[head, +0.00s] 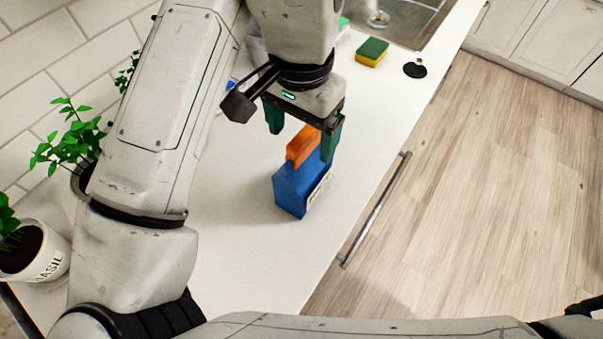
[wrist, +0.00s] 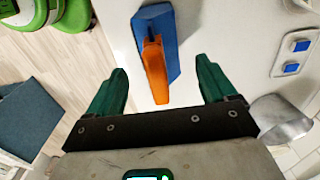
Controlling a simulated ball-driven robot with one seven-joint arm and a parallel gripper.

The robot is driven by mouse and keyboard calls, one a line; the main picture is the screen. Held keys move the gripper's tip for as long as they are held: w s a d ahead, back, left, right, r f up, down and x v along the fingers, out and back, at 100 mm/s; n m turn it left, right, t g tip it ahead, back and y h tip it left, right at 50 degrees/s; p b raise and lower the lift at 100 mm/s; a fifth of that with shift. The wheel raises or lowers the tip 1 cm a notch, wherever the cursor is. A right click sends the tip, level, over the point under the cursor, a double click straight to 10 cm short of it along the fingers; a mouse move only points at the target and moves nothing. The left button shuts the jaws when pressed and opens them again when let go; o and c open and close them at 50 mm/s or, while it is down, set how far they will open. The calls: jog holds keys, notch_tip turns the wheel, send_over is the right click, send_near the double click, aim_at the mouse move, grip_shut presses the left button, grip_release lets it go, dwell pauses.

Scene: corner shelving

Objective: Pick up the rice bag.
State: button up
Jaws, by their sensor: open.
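The only bag-like thing in view is a blue package (head: 292,194) with an orange top part (head: 301,148). It stands upright on the white counter, and I take it for the rice bag. In the wrist view the blue body (wrist: 172,28) lies ahead, and the orange part (wrist: 154,68) points back between the fingers. My gripper (head: 301,143) is open above the package, its two green fingers on either side of the orange part. The wrist view shows the open fingers (wrist: 161,75) with gaps to both sides of the orange part. Nothing is held.
A yellow-green sponge (head: 372,52) and a black round stopper (head: 414,70) lie near the sink (head: 400,22). A basil pot (head: 38,258) stands at the left. A drawer handle (head: 376,210) runs along the counter's front. The counter around the package is clear.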

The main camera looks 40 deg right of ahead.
aim_at(303, 154)
jog(key=shift+d+f+p, duration=0.15)
jog(key=shift+f+p, duration=0.2)
jog(key=shift+f, duration=2.5)
jog(key=shift+c, duration=0.4)
grip_shut()
